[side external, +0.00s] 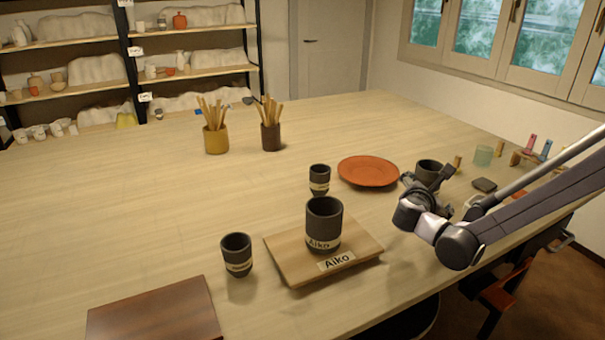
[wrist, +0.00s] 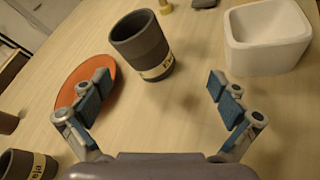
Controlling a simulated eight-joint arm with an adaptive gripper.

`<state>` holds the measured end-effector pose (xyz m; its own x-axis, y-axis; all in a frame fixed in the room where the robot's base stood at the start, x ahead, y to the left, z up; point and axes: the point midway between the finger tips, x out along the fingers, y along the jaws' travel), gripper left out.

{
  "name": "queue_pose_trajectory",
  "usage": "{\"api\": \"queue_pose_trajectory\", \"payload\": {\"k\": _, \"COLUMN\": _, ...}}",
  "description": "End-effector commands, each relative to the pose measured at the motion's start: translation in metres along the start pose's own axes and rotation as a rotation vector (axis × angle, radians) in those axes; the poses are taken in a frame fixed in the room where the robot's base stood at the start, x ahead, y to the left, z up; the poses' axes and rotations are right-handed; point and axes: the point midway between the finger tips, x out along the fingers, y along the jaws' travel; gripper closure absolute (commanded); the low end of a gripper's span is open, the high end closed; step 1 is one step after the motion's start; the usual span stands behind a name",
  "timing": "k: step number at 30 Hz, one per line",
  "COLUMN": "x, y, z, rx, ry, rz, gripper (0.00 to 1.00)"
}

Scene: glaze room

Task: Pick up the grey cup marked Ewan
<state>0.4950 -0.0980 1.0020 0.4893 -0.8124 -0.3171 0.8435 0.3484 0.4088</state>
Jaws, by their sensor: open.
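A dark grey cup (side external: 428,170) stands upright to the right of the orange plate, just beyond my gripper (side external: 427,176). The wrist view shows this cup (wrist: 140,42) ahead of my gripper (wrist: 159,84), beyond the gap between the spread fingertips and apart from them. Its pale label is too blurred to read surely. My gripper is open and empty. Another dark cup (side external: 323,220), labelled Aiko, stands on a wooden board (side external: 285,262) also labelled Aiko. Two smaller-looking dark cups stand at the front left (side external: 237,262) and behind the board (side external: 319,174); their labels are unreadable.
The orange plate (side external: 368,171) lies left of the cup, close to my left finger in the wrist view. A white square container (wrist: 235,55) stands right of the cup. Two holders of wooden tools (side external: 216,140) (side external: 270,137) stand farther back.

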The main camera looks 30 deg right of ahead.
Motion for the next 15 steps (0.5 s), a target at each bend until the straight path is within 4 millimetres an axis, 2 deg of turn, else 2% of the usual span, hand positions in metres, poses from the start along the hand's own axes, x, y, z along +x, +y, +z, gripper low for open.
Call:
{"api": "queue_pose_trajectory", "payload": {"k": 7, "x": 0.004, "y": 0.015, "z": -0.018, "rx": -0.313, "ry": -0.227, "rz": 0.033, "gripper": 0.02}}
{"api": "queue_pose_trajectory", "payload": {"k": 15, "x": 0.004, "y": 0.017, "z": -0.023, "rx": -0.434, "ry": -0.327, "rz": 0.029, "gripper": 0.02}}
